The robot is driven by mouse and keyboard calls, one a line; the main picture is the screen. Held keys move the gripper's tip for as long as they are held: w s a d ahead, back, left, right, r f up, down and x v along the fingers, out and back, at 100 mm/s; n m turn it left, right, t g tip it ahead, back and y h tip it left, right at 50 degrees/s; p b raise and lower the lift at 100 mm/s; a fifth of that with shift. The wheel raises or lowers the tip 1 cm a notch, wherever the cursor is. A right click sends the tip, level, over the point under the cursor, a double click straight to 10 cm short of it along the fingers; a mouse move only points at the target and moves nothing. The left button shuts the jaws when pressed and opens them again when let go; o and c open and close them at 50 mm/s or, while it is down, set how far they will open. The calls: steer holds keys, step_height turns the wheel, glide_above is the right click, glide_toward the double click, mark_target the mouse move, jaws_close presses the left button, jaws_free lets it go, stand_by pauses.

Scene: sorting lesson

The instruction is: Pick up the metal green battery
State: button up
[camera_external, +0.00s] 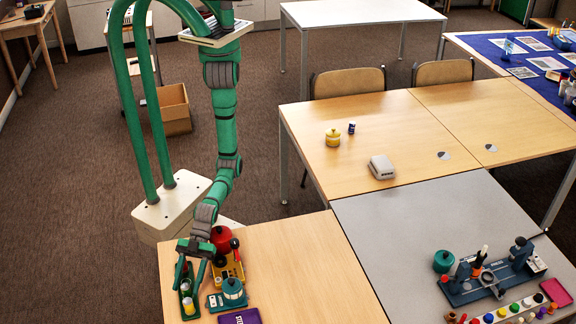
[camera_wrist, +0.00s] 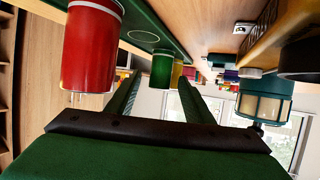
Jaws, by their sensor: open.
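A green metal cylinder, the green battery (camera_wrist: 162,68), stands on a dark green tray (camera_wrist: 160,22) in the wrist view, where the picture is upside down. A red cylinder (camera_wrist: 91,48) stands on the same tray, larger in view, and a yellow one (camera_wrist: 177,74) is partly hidden behind the green one. My gripper (camera_wrist: 160,84) is open and empty, its fingers pointing toward the green battery, which appears between their tips. In the external view my gripper (camera_external: 193,247) is low over the tray (camera_external: 188,312) at the near table's left edge.
A teal lantern (camera_external: 232,289), a yellow object (camera_external: 228,270) and a red pot (camera_external: 221,238) stand close to the tray's right. A purple item (camera_external: 240,317) lies at the front edge. The wooden tabletop (camera_external: 305,270) to the right is clear.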

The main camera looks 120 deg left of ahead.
steer(key=shift+x, duration=0.85)
jaws_close()
steer(key=shift+r, duration=0.1)
